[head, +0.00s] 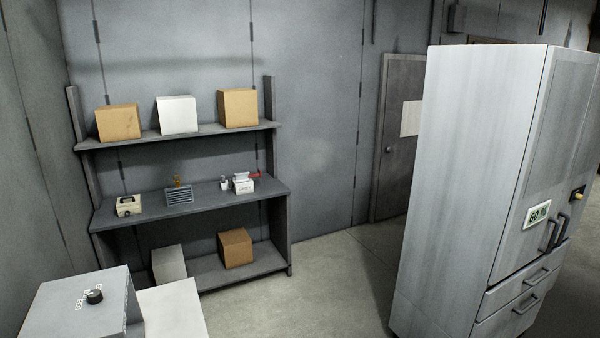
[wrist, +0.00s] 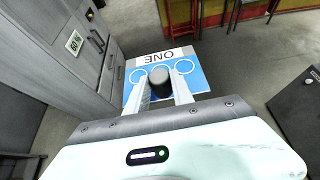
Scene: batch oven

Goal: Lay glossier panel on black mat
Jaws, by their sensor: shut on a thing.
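My gripper (wrist: 160,82) shows in the wrist view with its two pale fingers on either side of a dark grey cylinder (wrist: 159,76), shut on it. The cylinder is over a blue-and-white board (wrist: 137,77) with white rings and the word ONE, upside down in this view. I cannot tell whether the cylinder touches the board. I make out no panel and no black mat in either view. My gripper does not show in the head view.
A tall grey cabinet (head: 465,170) with a display (head: 537,214) stands at right in the head view. A shelf unit (head: 190,207) with several boxes is against the wall. A grey box (head: 70,310) with a black knob (head: 94,296) is at lower left. Floor between is clear.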

